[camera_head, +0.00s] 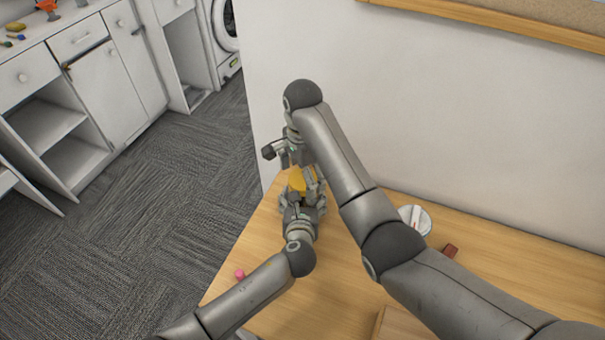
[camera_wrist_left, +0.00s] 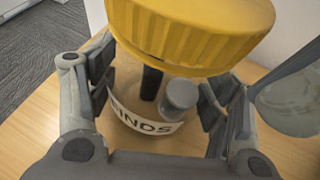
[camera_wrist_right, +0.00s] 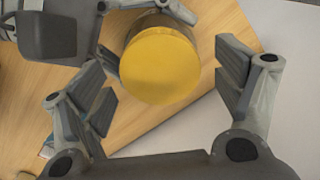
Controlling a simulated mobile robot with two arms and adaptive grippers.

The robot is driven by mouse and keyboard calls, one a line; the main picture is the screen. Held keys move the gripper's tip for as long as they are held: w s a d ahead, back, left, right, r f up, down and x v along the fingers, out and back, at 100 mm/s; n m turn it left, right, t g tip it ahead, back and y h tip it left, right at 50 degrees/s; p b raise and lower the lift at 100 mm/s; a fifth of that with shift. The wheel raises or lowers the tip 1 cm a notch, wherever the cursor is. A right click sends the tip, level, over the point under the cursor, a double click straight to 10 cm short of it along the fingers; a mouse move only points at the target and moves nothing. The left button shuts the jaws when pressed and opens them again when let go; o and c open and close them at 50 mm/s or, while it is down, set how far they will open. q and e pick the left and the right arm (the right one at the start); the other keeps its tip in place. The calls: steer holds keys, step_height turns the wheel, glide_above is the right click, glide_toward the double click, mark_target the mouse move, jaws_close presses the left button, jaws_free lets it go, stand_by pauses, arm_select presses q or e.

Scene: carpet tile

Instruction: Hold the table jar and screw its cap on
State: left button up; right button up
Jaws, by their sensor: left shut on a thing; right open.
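The jar (camera_wrist_left: 120,85) is clear, with a white label reading "INDS" in the part that shows, and stands on the wooden table. My left gripper (camera_head: 301,192) is shut on the jar's sides, and its pads show in the left wrist view (camera_wrist_left: 165,100). The yellow ribbed cap (camera_head: 297,179) is at the jar's mouth, large in the left wrist view (camera_wrist_left: 190,30). I cannot tell how far it is threaded. My right gripper (camera_wrist_right: 166,88) is open, its fingers apart on either side of the cap (camera_wrist_right: 160,65) and not touching it. Inside the jar small grey and dark things show.
A wooden box (camera_head: 392,325) is at the front. The wall (camera_head: 440,120) stands close behind.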

arm_select(q)
steer(key=shift+f, duration=0.1)
arm_select(e)
steer(key=shift+r, duration=2.25)
steer(key=n, duration=0.3)
steer(key=r+n, duration=0.1)
steer(key=n, duration=0.1)
steer(key=shift+w+a+r, duration=0.1)
steer(key=shift+w+a, duration=0.1)
steer(key=shift+w, duration=0.15)
steer(key=n, duration=0.6)
steer(key=shift+w+a+r+t, duration=0.15)
steer(key=shift+r+t, duration=0.15)
steer(key=shift+r, duration=0.1)
steer(key=n, duration=0.5)
steer(key=shift+r, duration=0.35)
steer(key=n, duration=0.5)
steer(key=shift+r+n, duration=0.2)
steer(key=shift+n, duration=0.1)
steer(key=n, duration=0.9)
steer(key=s+d+n, duration=0.1)
steer(key=n, duration=0.2)
